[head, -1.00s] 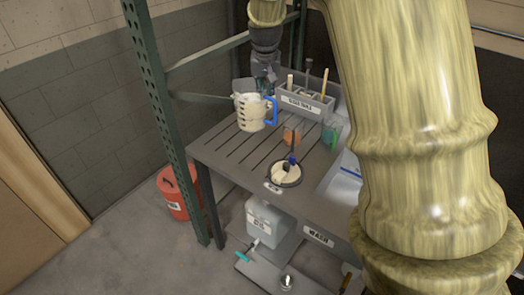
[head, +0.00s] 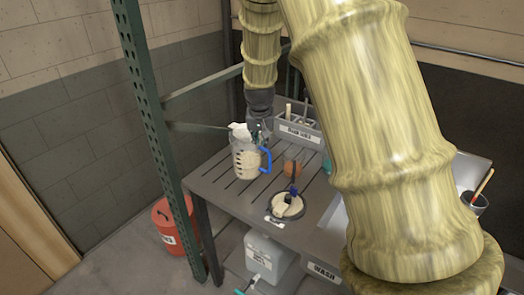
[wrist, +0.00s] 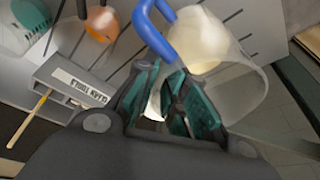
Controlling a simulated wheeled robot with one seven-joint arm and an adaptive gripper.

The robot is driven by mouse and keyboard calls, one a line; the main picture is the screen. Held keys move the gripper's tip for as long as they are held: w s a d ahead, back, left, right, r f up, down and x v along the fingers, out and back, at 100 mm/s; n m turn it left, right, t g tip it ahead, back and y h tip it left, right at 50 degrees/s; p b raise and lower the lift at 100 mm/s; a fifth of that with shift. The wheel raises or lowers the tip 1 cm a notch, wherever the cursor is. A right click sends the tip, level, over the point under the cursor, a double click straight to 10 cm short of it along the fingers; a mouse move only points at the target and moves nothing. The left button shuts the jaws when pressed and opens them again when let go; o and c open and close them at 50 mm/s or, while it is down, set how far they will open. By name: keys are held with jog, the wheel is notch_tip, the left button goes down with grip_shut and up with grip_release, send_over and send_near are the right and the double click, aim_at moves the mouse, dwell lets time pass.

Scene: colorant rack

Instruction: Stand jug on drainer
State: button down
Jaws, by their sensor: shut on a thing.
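The jug (head: 245,161) is clear with dark measuring marks and a blue handle on its right. It looks close to upright over the left part of the grey slatted drainer (head: 222,191); I cannot tell whether its base touches the slats. My gripper (head: 261,136) is at the jug's rim on the handle side and is shut on it. In the wrist view, the teal-padded fingers (wrist: 168,107) are close together beside the blue handle, with the clear jug wall (wrist: 240,92) beyond. Something pale shows at the jug's mouth; what it is stays unclear.
A grey tool holder (head: 298,130) stands behind the drainer, with an orange item (head: 291,168) before it. A round lid-like disc with a dark-handled tool (head: 288,206) lies at the front. A green rack post (head: 160,150) rises on the left.

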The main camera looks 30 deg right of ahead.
jog(key=shift+s+a+f, duration=0.1)
jog(key=shift+s+f, duration=0.05)
jog(key=shift+f, duration=0.2)
notch_tip(320, 180, down, 3)
jog(key=shift+f+p, duration=0.2)
jog(key=shift+p, duration=0.4)
jog(key=c, duration=1.5)
grip_release()
jog(key=shift+o, duration=0.2)
jog(key=shift+r, duration=0.1)
jog(key=b+v, duration=0.2)
jog(key=v, duration=0.9)
jog(key=shift+r+b, duration=0.35)
jog(key=shift+r, duration=0.05)
